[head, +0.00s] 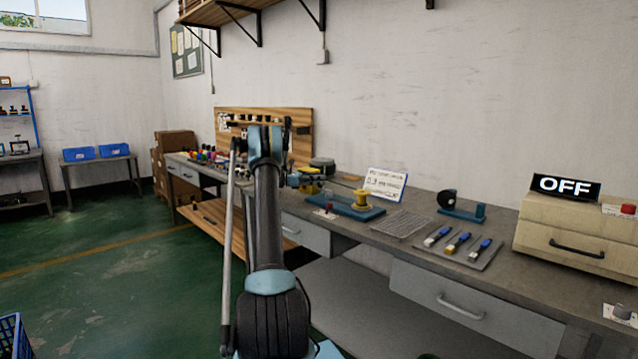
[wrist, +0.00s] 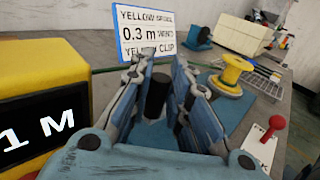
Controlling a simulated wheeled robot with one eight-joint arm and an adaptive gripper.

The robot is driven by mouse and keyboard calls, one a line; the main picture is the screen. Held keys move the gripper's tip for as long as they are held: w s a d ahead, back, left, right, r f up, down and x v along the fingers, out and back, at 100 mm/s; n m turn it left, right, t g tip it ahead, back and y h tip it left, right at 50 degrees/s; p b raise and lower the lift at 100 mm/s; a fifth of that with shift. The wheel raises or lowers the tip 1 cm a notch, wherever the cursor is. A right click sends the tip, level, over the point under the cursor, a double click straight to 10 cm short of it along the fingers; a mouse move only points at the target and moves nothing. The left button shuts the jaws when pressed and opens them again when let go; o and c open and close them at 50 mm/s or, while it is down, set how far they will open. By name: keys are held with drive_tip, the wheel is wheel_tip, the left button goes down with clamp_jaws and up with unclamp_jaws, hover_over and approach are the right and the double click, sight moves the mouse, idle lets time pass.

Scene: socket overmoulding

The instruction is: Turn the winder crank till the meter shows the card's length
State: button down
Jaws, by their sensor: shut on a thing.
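My gripper (wrist: 160,72) is shut on a dark upright cylinder, the crank handle (wrist: 155,95), which stands between the two fingers in the wrist view. The yellow meter (wrist: 40,105) is at the left of that view. Its display is cut off and only "1 M" shows. The white card (wrist: 146,33) behind the fingers reads "YELLOW SPOOL", "0.3 m" and a partly covered line about a yellow clip. The yellow spool (wrist: 232,72) stands right of the fingers. In the head view the winder's blue base (head: 345,207) sits on the bench.
A red-knobbed lever (wrist: 276,123) stands on a pale plate right of my gripper. A metal grid (head: 400,223), a tray with several blue-handled tools (head: 458,244) and a beige machine (head: 570,238) with an "OFF" sign (head: 565,187) lie further right along the bench.

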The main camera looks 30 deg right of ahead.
drive_tip(key=shift+w+a, duration=0.2)
drive_tip(key=shift+w, duration=0.1)
drive_tip(key=c, duration=1.6)
unclamp_jaws()
drive_tip(key=shift+o, duration=0.6)
drive_tip(key=shift+s+d, duration=0.1)
drive_tip(key=shift+s, duration=0.05)
drive_tip(key=v, duration=1.2)
